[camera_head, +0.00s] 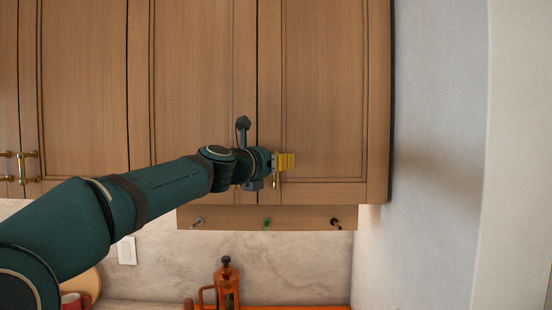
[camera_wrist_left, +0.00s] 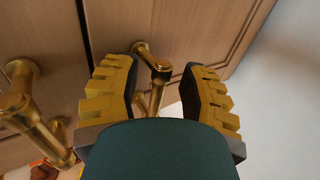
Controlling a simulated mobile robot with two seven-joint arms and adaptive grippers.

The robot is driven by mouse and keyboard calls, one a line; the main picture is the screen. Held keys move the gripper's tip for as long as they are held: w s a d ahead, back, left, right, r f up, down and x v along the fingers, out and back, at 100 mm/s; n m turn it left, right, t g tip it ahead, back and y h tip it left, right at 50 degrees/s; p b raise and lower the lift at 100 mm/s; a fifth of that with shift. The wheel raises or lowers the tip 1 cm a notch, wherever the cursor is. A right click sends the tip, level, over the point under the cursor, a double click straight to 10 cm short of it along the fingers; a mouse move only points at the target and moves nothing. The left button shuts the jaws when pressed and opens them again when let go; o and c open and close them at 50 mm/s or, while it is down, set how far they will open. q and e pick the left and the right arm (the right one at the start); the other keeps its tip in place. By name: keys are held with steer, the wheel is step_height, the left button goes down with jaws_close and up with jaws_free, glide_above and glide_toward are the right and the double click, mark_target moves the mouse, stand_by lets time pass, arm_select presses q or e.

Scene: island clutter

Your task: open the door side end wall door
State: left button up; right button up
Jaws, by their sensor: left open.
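The end wall door (camera_head: 325,95) is a wooden panel cabinet door at the right end of the upper cabinets, and it looks closed. My left gripper (camera_head: 284,161) is in front of its lower left corner. In the left wrist view the gripper (camera_wrist_left: 160,88) is open, with yellow ridged fingers on either side of the door's brass handle (camera_wrist_left: 154,63). I cannot tell whether the fingers touch the handle. In the head view the handle is mostly hidden by the gripper. The right gripper is not in view.
A neighbouring door's brass handle (camera_wrist_left: 30,115) is close left of the gripper. A wooden rail with hooks (camera_head: 300,216) hangs below the cabinet. A grey wall (camera_head: 440,120) stands close on the right. An orange bottle-like item (camera_head: 227,285) stands below.

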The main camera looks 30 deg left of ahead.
arm_select(q)
jaws_close()
steer(key=shift+d, duration=0.1)
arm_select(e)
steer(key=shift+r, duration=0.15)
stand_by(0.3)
